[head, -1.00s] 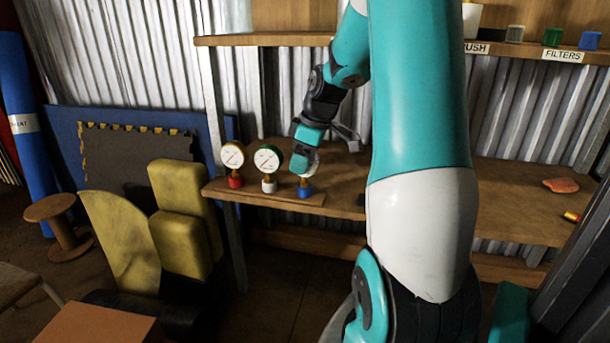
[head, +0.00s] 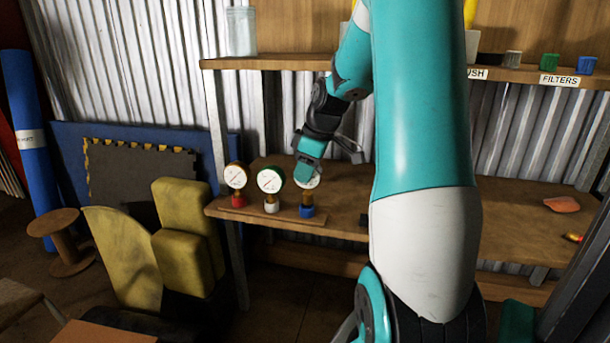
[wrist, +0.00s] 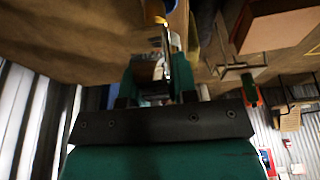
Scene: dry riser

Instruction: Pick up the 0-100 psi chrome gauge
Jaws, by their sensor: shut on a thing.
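The chrome gauge (head: 314,183) is the rightmost of three gauges on the wooden shelf, with a white dial and a blue base. It stands upright, and my gripper (head: 306,177) covers much of its dial from above. My gripper is shut on the upper part of this gauge. In the wrist view a thin shiny edge, likely the gauge's rim (wrist: 166,48), shows edge-on between the fingers (wrist: 160,72). The green-rimmed gauge (head: 270,180) with a white base stands just to its left.
The gauges stand along a wooden board (head: 265,218) at the front left of the shelf (head: 490,208). An upper shelf (head: 285,62) runs above. An orange-red object (head: 562,204) lies at the shelf's right. Yellow foam blocks (head: 181,255) stand on the floor at left.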

